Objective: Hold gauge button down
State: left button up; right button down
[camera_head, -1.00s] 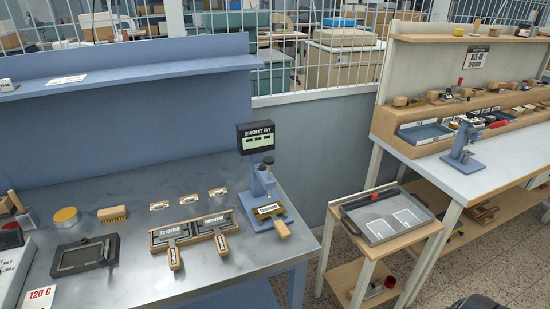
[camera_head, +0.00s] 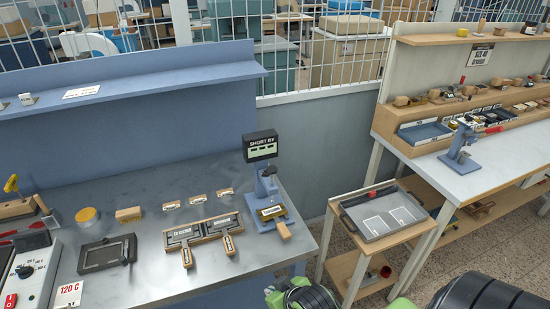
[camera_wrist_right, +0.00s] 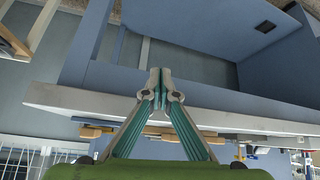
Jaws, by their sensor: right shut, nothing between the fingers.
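The gauge stands near the right end of the blue bench: a blue upright press (camera_head: 267,190) with a dark display box (camera_head: 260,146) reading "SHORT BY". A dark round knob (camera_head: 268,161) sits below the display; whether it is the gauge button I cannot tell. A small plate with a wooden handle (camera_head: 284,230) lies at the gauge's foot. My right gripper (camera_wrist_right: 160,76) is shut and empty in the wrist view, close to the bench's edge. Only green and dark parts of my right arm show at the bottom of the head view, apart from the gauge. My left gripper is out of view.
Two wooden-handled holders (camera_head: 187,256) lie left of the gauge, near a dark flat tray (camera_head: 107,254) and a control box (camera_head: 20,285). A grey tray (camera_head: 383,240) tops a small cart on the right.

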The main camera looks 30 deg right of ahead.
pick_arm(q)
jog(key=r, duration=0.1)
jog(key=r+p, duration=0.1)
jog(key=p, duration=0.1)
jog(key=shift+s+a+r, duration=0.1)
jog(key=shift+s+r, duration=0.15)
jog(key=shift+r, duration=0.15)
pick_arm(e)
jog(key=w+d+r+m+t+h, duration=0.1)
jog(key=w+d+r+t, duration=0.1)
jog(key=r, duration=0.9)
jog(key=w+d+r+m+t+h, duration=0.1)
jog(key=w+d+r+t, duration=0.1)
jog(key=r, duration=0.9)
jog(key=w+d+r+m+t+h, duration=0.1)
jog(key=w+d+r+t, duration=0.2)
jog(key=d+r, duration=0.3)
notch_tip(320, 180, up, 5)
jog(key=shift+f+t+h, duration=0.1)
jog(key=shift+t+h, duration=0.2)
jog(key=shift+t, duration=0.1)
pick_arm(q)
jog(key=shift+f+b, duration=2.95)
jog(key=shift+b, duration=0.05)
pick_arm(e)
jog(key=w+d+f, duration=0.2)
jog(key=w+f, duration=0.4)
jog(key=w, duration=0.3)
jog(key=shift+w+d, duration=0.2)
jog(key=shift+w, duration=0.15)
